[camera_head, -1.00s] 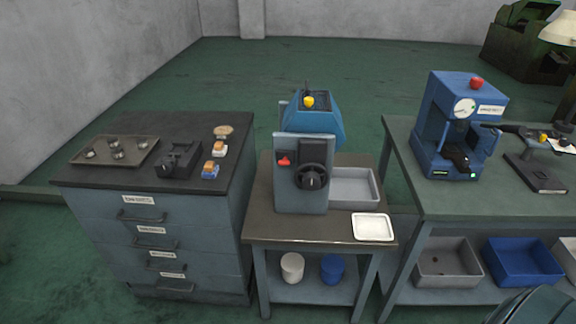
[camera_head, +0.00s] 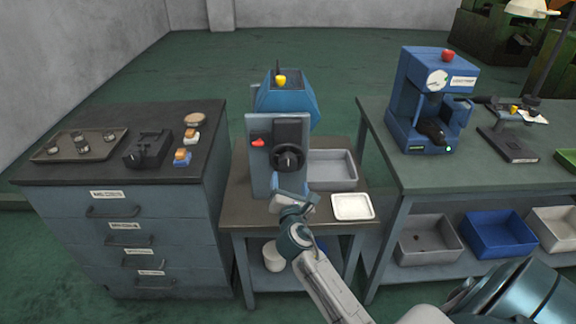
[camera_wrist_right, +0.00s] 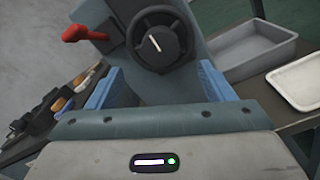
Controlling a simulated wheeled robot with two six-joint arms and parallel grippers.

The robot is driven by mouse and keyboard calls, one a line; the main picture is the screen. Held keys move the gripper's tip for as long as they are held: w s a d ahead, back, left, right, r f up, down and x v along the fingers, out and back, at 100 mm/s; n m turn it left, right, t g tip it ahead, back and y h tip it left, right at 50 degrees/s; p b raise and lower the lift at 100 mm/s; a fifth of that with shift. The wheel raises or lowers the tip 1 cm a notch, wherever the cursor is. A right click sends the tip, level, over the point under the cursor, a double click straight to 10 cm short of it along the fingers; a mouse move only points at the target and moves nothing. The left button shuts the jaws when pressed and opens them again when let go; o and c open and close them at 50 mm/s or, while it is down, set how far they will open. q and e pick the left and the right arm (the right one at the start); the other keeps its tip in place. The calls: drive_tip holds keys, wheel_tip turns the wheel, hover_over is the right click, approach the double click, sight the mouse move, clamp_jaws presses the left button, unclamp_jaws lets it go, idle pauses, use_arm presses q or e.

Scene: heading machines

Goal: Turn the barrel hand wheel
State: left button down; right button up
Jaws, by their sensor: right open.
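The barrel hand wheel (camera_head: 288,158) is a black round wheel with a white pointer mark on its hub. It sits on the grey front plate (camera_head: 258,181) of the blue barrel machine (camera_head: 287,99). In the right wrist view the wheel (camera_wrist_right: 162,36) is ahead, just beyond the fingers. My right gripper (camera_head: 290,192) is in front of and below the wheel in the head view. In the wrist view its two blue fingers (camera_wrist_right: 160,85) are spread wide, with nothing between them. They appear apart from the wheel. My left gripper is not in view.
A red switch (camera_wrist_right: 85,34) is left of the wheel. A grey bin (camera_head: 331,170) and a white tray (camera_head: 352,206) lie right of the machine. A drawer cabinet (camera_head: 115,185) stands left, and a bench with a blue press (camera_head: 432,103) stands right.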

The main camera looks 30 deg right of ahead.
sight(288, 166)
drive_tip(key=p+x, duration=0.1)
drive_tip(key=x, duration=0.9)
drive_tip(key=shift+w+d+f, duration=0.1)
drive_tip(key=shift+w+d, duration=0.05)
drive_tip(key=shift+c, duration=0.2)
drive_tip(key=c, duration=0.9)
